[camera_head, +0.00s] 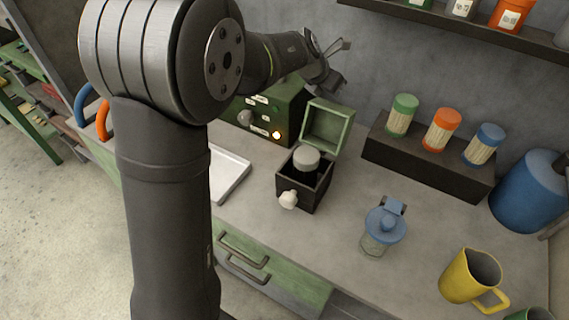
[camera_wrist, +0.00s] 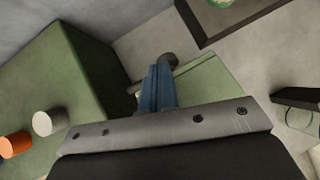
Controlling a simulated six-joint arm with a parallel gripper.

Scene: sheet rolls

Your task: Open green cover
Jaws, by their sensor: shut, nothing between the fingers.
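The green cover (camera_head: 327,127) stands raised at the back edge of a small black box (camera_head: 305,185). The box is open at the top, and a grey round piece (camera_head: 306,157) shows inside it. A white knob (camera_head: 288,200) sits on the box's front. My gripper (camera_head: 335,80) is above and behind the cover, apart from it in the head view. In the wrist view my gripper's narrow blue fingers (camera_wrist: 158,90) are together and empty. A green panel, likely the cover (camera_wrist: 208,82), shows behind them there.
A green control box (camera_head: 265,110) with knobs and a lit lamp stands left of the cover. A dark rack (camera_head: 425,160) with several coloured-lid jars is at the right. A blue-lidded jar (camera_head: 384,230) and a yellow mug (camera_head: 468,276) stand nearer the front. A white tray (camera_head: 229,173) lies left.

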